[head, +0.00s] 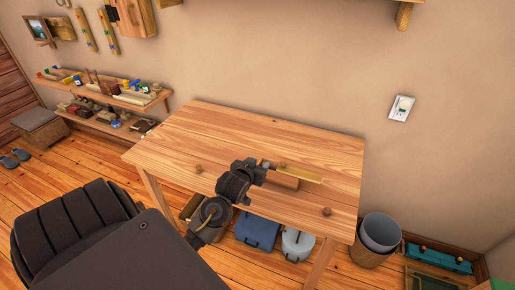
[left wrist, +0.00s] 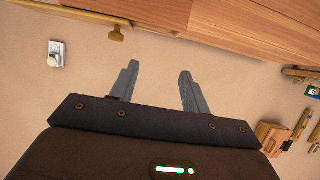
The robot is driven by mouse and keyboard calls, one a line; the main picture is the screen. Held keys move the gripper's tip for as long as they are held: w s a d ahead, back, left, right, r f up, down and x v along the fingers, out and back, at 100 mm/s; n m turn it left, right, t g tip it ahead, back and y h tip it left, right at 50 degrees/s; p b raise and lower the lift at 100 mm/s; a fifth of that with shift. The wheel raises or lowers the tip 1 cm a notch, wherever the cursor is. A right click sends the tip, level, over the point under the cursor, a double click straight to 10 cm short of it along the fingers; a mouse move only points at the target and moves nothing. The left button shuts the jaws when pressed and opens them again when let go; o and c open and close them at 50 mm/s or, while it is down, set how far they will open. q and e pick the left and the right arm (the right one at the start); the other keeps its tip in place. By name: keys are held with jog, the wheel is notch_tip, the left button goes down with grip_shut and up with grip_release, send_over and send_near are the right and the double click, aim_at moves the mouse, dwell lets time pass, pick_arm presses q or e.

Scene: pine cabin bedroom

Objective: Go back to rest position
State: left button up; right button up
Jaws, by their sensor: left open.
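My left gripper (head: 264,164) is black and reaches in over the wooden table in the head view. In the left wrist view its two grey fingers (left wrist: 159,72) stand apart with nothing between them. A wooden piece with a pale top strip (head: 300,173) shows right beside the gripper; I cannot tell whether they touch. My right gripper is in neither view.
The table (head: 235,125) is otherwise mostly bare, with small wooden knobs such as one at its right (head: 326,211). A blue bin (head: 257,229) is under it, and a grey bucket (head: 380,231) stands at its right. A loaded wall shelf (head: 120,95) is at left.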

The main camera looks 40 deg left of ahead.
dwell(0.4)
pick_arm(q)
jog(key=shift+m+g+h, duration=0.7)
jog(key=shift+g+h, duration=0.1)
jog(key=shift+g, duration=0.1)
jog(key=s+d+f, duration=0.4)
jog(key=s+d, duration=0.1)
jog(key=shift+f, duration=0.2)
jog(key=s+d+f+m+g+h, duration=0.1)
jog(key=s+d+f+g, duration=0.1)
jog(key=s+d, duration=0.45)
jog(key=s+d+f+m+g+h, duration=0.1)
jog(key=s+d+f+m+g, duration=0.15)
jog(key=s, duration=0.65)
jog(key=s+d+f+m+g+h, duration=0.1)
jog(key=s+d+g, duration=0.2)
jog(key=s+d, duration=0.3)
jog(key=s+a+f+g, duration=0.1)
jog(key=s+f, duration=0.2)
jog(key=f, duration=2.4)
jog(key=s+a+f+g, duration=0.1)
jog(key=s+a+f, duration=0.2)
jog(key=s+f, duration=1.1)
jog(key=shift+s+a+f, duration=0.15)
jog(key=shift+s+f, duration=0.25)
jog(key=shift+s, duration=0.65)
